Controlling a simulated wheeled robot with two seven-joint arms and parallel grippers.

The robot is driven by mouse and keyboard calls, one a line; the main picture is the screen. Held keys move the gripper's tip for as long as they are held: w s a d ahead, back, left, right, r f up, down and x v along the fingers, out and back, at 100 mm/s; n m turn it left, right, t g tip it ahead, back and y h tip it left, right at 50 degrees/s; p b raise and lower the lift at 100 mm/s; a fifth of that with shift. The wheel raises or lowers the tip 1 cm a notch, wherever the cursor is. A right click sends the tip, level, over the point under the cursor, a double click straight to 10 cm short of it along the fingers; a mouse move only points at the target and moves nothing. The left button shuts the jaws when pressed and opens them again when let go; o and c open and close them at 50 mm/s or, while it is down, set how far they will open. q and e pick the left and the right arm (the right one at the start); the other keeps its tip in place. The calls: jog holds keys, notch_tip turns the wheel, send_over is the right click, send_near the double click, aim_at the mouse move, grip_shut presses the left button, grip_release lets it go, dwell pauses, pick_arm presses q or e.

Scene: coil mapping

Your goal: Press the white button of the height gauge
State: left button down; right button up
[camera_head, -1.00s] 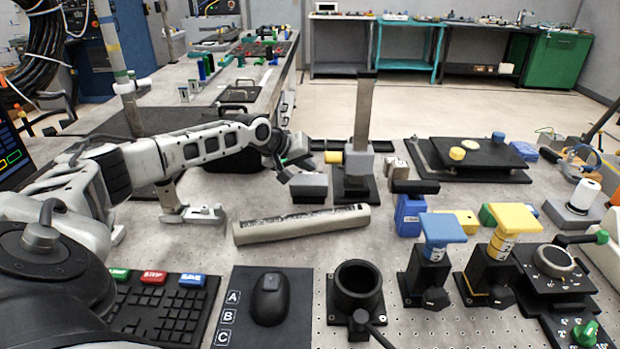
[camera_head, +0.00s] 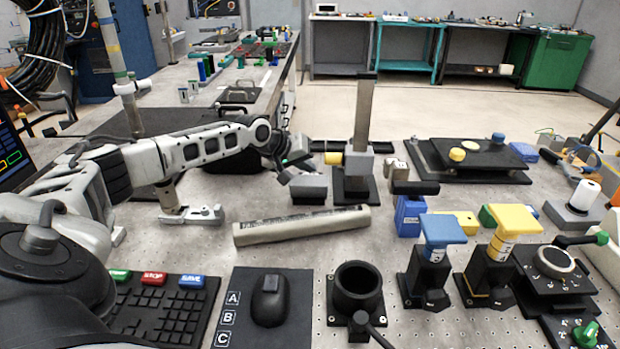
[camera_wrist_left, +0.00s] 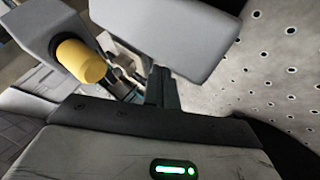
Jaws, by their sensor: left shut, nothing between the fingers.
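The height gauge is a tall grey column (camera_head: 364,110) on a black base (camera_head: 354,188), with a grey slider block (camera_head: 358,161) and a yellow knob (camera_head: 333,158) on its left side. The slider block also shows at the upper left of the left wrist view (camera_wrist_left: 45,25), with the yellow knob (camera_wrist_left: 82,62) towards the camera. I cannot make out a white button on it. My left gripper (camera_head: 287,174) is shut and empty, just left of the gauge and close to a grey-topped block (camera_head: 308,186). Its dark fingers (camera_wrist_left: 162,86) show in the wrist view.
A long grey bar (camera_head: 300,226) lies in front of the gauge. A blue block with a black top (camera_head: 410,212) stands to the right. Nearer are a black cup holder (camera_head: 358,290), a mouse (camera_head: 269,300) and a keyboard (camera_head: 165,312). Perforated table is bare between them.

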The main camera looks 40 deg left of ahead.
pick_arm(q)
jog(key=shift+f, duration=0.1)
dwell(0.7)
jog(key=shift+f, duration=0.35)
jog(key=shift+f, duration=0.4)
dwell(0.8)
jog(key=shift+r, duration=0.1)
jog(key=shift+r+p, duration=0.65)
jog(key=shift+p, duration=0.2)
notch_tip(320, 180, up, 5)
jog(key=p, duration=0.5)
jog(key=shift+r, duration=0.1)
dwell(0.5)
